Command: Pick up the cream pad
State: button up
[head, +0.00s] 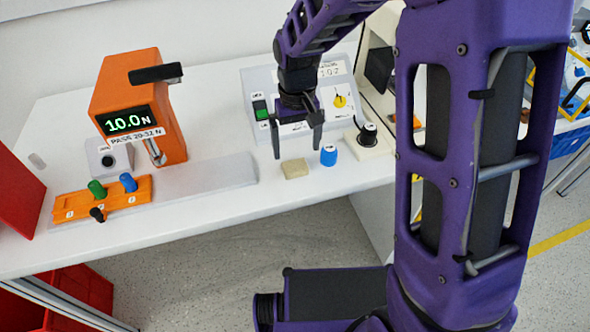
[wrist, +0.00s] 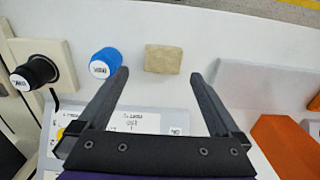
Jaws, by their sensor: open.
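The cream pad (head: 295,168) is a small, tan, rectangular block lying flat on the white table near its front edge. It also shows in the wrist view (wrist: 163,59), a little beyond and between the line of my fingertips. My gripper (head: 296,150) is open and empty, pointing down above the table just behind the pad. Its two dark fingers (wrist: 157,74) stand wide apart in the wrist view, and neither appears to touch the pad.
A blue knob (head: 328,155) stands close to the right of the pad. A black knob on a cream base (head: 368,138) is farther right. A grey control box (head: 262,82) sits behind my gripper. An orange force tester (head: 125,100) and an orange tray of knobs (head: 100,200) are left.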

aim_at(295, 165)
notch_tip(295, 165, down, 6)
jog(key=shift+s+a+r+b, duration=0.1)
jog(key=shift+s+a+b, duration=0.05)
jog(key=shift+b, duration=0.45)
jog(key=c, duration=1.3)
jog(key=shift+o, duration=0.2)
notch_tip(295, 165, up, 10)
jog(key=p, duration=0.2)
